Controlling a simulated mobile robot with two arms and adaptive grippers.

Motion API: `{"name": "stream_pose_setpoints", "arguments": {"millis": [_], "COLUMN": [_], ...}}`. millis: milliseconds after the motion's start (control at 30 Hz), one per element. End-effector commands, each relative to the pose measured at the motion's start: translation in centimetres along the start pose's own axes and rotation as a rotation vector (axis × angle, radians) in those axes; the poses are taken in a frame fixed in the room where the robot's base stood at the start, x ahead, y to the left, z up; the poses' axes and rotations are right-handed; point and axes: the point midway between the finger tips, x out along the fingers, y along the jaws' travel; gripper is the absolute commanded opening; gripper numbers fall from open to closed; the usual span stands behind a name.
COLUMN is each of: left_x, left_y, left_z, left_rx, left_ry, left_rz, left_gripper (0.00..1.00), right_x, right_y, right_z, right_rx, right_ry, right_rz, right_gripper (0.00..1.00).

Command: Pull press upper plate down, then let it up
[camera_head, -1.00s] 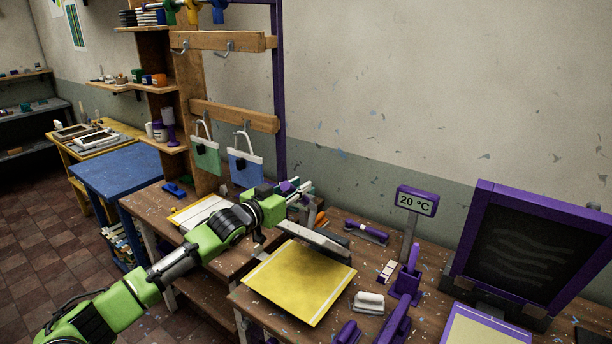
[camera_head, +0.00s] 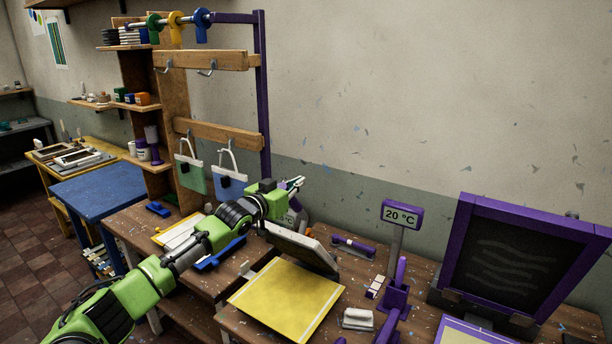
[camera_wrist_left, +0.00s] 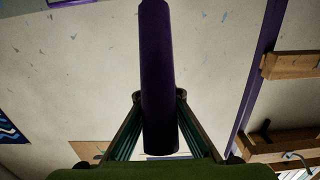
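The press upper plate (camera_head: 303,245) is a grey-white slab. It stands tilted open above the back of the yellow lower pad (camera_head: 285,300). A thick purple handle (camera_wrist_left: 158,70) fills the middle of the left wrist view. My left gripper (camera_head: 297,184) is above the plate in the head view. In the left wrist view the two fingertips (camera_wrist_left: 158,97) close on either side of the handle, seemingly against it. Where the handle meets the plate is hidden. My right gripper is not in view.
A display reading 20 °C (camera_head: 402,214) stands right of the press, near a purple-framed screen (camera_head: 520,258). A purple-handled tool (camera_head: 352,246) lies behind. Tote bags (camera_head: 229,183) hang on the rack behind my left arm. A blue table (camera_head: 88,190) stands left.

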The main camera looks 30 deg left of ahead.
Motion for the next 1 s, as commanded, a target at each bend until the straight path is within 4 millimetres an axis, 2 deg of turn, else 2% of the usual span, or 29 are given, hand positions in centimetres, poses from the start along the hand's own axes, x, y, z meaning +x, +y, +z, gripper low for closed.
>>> {"name": "stream_pose_setpoints", "arguments": {"millis": [233,467,500,800,1000], "left_x": [3.5,6.0,6.3,8.4,8.6], "left_y": [0.0,0.0,0.1,0.4,0.2], "left_z": [-1.2,-1.6,-1.1,-1.5,-1.9], "left_rx": [0.001,0.003,0.002,0.0,0.001], "left_ry": [0.001,-0.002,-0.004,-0.009,-0.012], "left_rz": [-0.002,-0.002,0.001,0.006,0.002], "left_gripper": [0.0,0.0,0.0,0.0,0.0], "right_x": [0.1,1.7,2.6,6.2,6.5], "right_y": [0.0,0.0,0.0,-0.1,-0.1], "right_z": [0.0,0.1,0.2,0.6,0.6], "right_rx": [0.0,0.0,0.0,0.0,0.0], "right_ry": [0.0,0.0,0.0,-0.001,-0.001], "right_rz": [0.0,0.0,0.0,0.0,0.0], "right_gripper": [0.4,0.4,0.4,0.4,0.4]}}
